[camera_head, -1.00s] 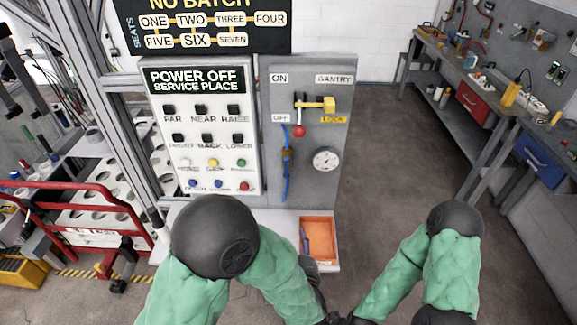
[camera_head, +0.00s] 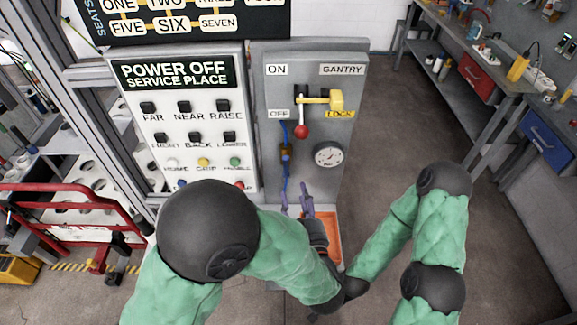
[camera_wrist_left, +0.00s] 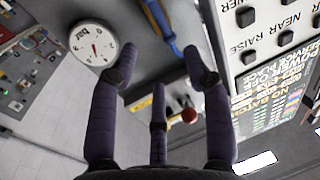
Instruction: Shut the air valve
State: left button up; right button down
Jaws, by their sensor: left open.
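The air line is a blue hose with a brass-brown fitting, apparently the air valve (camera_head: 286,152), low on the grey gantry panel (camera_head: 315,190). Its handle position is too small to tell. In the left wrist view part of the blue line (camera_wrist_left: 160,18) shows at the top. A round gauge (camera_head: 328,154) is to its right and also shows in the left wrist view (camera_wrist_left: 93,43). My left gripper (camera_head: 296,200), with purple fingers, is open and empty below the valve, apart from it. It also shows in the left wrist view (camera_wrist_left: 160,75). My right gripper is not in view.
A red-knobbed lever (camera_head: 301,131) and yellow lock handle (camera_head: 336,101) are above the gauge. A button panel (camera_head: 190,130) stands to the left. An orange tray (camera_head: 334,242) is below the panel. The floor to the right is clear up to a workbench (camera_head: 500,110).

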aim_at(286, 166)
pick_arm(q)
jog(key=w+a, duration=0.2)
jog(key=w, duration=0.7)
jog(key=shift+w, duration=0.2)
grip_shut()
